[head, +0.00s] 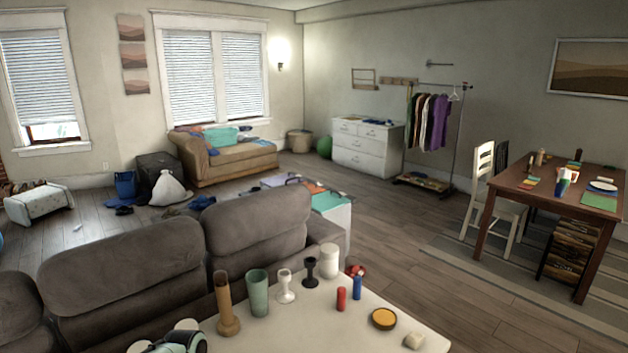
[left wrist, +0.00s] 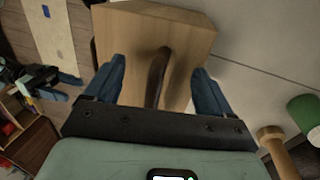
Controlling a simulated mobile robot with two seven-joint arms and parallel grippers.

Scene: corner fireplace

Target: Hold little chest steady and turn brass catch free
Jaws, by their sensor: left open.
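A light wooden block-like box (left wrist: 190,22), possibly the little chest, fills the top middle of the left wrist view. A dark brown curved piece (left wrist: 157,75), perhaps a handle, stands out from it toward the camera. My left gripper (left wrist: 159,67) is open, with one blue finger on each side of the dark piece and visible gaps to it. A second dark gripper with blue fingers (left wrist: 42,82), seemingly my right, is at the left edge of that view; its jaw state is unclear. I cannot make out a brass catch. The head view does not clearly show the box.
A white tabletop (head: 300,325) in the head view holds a brown bottle (head: 226,305), a green tumbler (head: 258,292), goblets and small items. A grey sofa (head: 120,270) stands behind it. In the wrist view, a green cylinder (left wrist: 306,110) and a wooden piece (left wrist: 280,155) are at right.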

